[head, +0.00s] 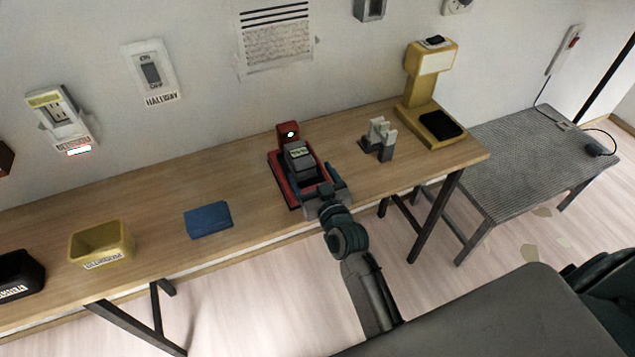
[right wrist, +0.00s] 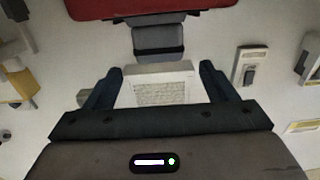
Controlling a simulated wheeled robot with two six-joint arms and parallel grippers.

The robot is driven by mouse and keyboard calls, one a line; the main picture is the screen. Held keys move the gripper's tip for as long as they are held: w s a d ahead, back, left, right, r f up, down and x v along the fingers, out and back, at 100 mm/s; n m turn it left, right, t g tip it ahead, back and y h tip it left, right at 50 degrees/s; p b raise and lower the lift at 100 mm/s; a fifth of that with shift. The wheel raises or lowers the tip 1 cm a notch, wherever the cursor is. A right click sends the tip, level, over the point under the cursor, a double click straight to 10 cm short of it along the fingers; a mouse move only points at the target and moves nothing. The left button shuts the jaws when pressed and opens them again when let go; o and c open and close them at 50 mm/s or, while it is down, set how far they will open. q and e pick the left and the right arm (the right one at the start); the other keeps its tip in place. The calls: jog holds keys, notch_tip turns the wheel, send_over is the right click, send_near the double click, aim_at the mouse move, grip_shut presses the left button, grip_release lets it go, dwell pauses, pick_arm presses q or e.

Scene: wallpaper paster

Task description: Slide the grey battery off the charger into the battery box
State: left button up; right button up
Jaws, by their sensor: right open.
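The grey battery (head: 299,157) sits on the red charger (head: 284,181), which shows a green light on its upright back. The battery also shows at the top of the right wrist view (right wrist: 158,44), with the red charger (right wrist: 112,8) above it. My right gripper (head: 321,189) is at the charger's front end, its fingers open and pointing toward the battery. In the right wrist view the gripper (right wrist: 160,82) has a wide empty gap, and the battery is beyond the fingertips. No box is clearly marked for batteries. My left gripper is out of view.
A grey-white holder (head: 379,140) and a yellow stand (head: 420,92) are to the right. Bare tabletop lies between the blue block and the charger.

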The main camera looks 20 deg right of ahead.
aim_at(301, 156)
jog(key=w+p, duration=0.1)
jog(key=w, duration=0.5)
jog(key=shift+w+a+p, duration=0.1)
jog(key=shift+w+p, duration=0.3)
jog(key=shift+w, duration=0.35)
jog(key=shift+c, duration=0.2)
